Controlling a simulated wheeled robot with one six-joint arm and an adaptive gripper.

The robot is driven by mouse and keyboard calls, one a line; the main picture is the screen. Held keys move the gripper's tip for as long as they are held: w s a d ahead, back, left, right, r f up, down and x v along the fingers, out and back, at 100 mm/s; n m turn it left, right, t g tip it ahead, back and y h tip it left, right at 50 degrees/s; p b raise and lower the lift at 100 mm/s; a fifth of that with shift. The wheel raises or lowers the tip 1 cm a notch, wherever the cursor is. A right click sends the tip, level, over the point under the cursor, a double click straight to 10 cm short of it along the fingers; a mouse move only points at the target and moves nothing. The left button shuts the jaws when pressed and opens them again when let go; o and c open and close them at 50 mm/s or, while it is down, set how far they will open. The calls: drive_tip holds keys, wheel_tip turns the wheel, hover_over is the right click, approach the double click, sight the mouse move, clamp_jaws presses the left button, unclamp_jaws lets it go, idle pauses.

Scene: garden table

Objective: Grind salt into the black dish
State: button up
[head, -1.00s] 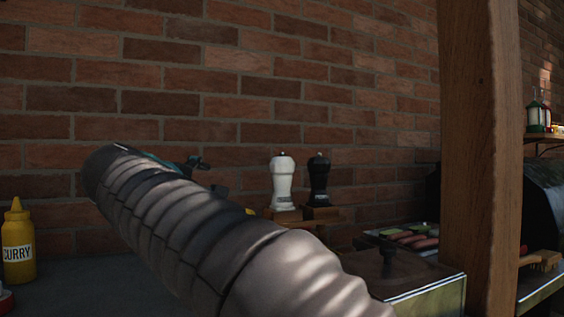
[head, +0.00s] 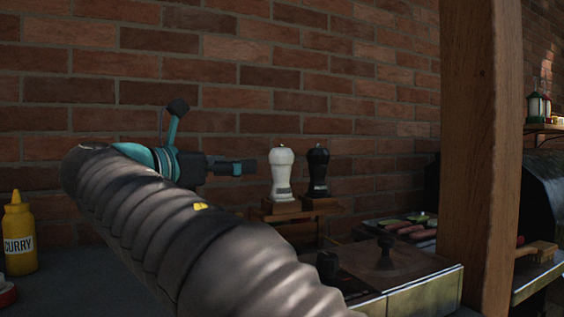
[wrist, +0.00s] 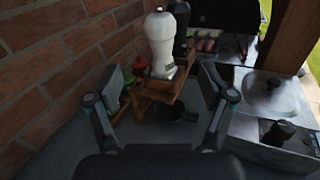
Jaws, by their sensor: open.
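A white mill (head: 282,174) stands upright on a small wooden stand (head: 290,208) by the brick wall; it also shows in the wrist view (wrist: 160,42). A black mill (head: 318,172) stands just right of it, partly hidden behind it in the wrist view (wrist: 181,25). A dark, round, shallow thing (wrist: 178,113), which looks like the black dish, sits low in front of the stand. My gripper (wrist: 163,78) is open and empty, its fingers spread either side of the view of the white mill and stand, short of them. In the head view it points right, toward the white mill.
A yellow curry bottle (head: 18,240) stands at the left. A metal box with a knobbed lid (head: 395,262) is right of the stand, with grilled food behind it. A wooden post (head: 480,150) rises at right. Red and green items (wrist: 137,75) are close left of the white mill.

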sight(273, 161)
drive_tip(key=shift+n, duration=0.3)
drive_tip(key=x, duration=1.3)
drive_tip(key=shift+w+d, duration=0.3)
drive_tip(key=c, duration=1.2)
